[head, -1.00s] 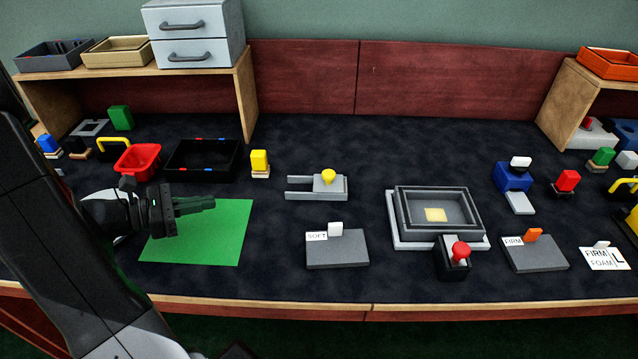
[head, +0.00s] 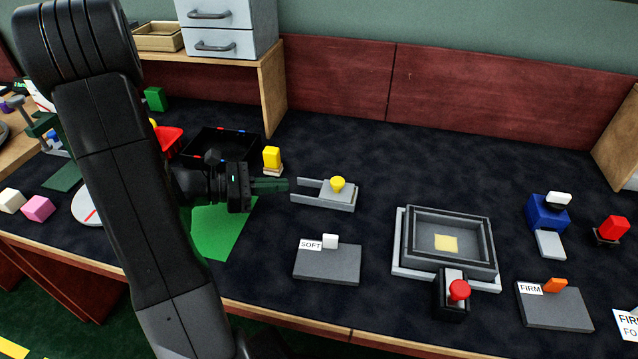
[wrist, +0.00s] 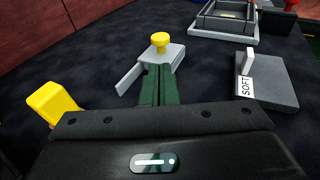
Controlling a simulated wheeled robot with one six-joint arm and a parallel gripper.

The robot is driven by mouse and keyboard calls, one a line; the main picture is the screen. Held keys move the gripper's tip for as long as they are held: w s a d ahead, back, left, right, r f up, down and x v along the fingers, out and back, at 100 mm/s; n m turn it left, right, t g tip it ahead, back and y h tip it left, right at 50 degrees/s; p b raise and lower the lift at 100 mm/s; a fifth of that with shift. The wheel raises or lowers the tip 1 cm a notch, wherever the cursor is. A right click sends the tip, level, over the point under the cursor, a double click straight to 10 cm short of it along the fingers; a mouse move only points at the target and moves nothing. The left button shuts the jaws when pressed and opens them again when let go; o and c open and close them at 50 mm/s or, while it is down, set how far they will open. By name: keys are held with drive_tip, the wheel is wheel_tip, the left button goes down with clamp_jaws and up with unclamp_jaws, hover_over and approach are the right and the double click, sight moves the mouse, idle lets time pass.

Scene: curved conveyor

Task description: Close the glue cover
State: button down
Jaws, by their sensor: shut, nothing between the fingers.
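A grey sliding plate with a yellow knob (head: 338,184) sits between two low grey rails (head: 310,196) at the middle of the table. It also shows ahead of the fingers in the wrist view (wrist: 160,41). The plate is at the right end of the rails, and the left part between them is open. I cannot tell for sure that this is the glue cover. My gripper (head: 287,185) is shut and empty, level and pointing right, with its tips close to the left end of the rails. In the wrist view the fingers (wrist: 157,80) hide part of the rails; contact cannot be told.
A grey open box (head: 400,232) with a yellow square inside stands to the right, with a red-knobbed black block (head: 452,297) before it. A SOFT plate (head: 325,265) lies in front. A yellow block (head: 272,158) stands behind my gripper. A green mat (head: 212,235) lies below it.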

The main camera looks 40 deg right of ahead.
sight(335, 184)
drive_tip(key=b+x, duration=0.1)
drive_tip(key=x, duration=0.8)
drive_tip(key=shift+d+f, duration=0.1)
drive_tip(key=shift+d, duration=0.15)
drive_tip(key=shift+s, duration=0.1)
drive_tip(key=shift+s+d, duration=0.25)
drive_tip(key=shift+d, duration=0.05)
drive_tip(key=shift+s+d, duration=0.25)
drive_tip(key=shift+s, duration=0.2)
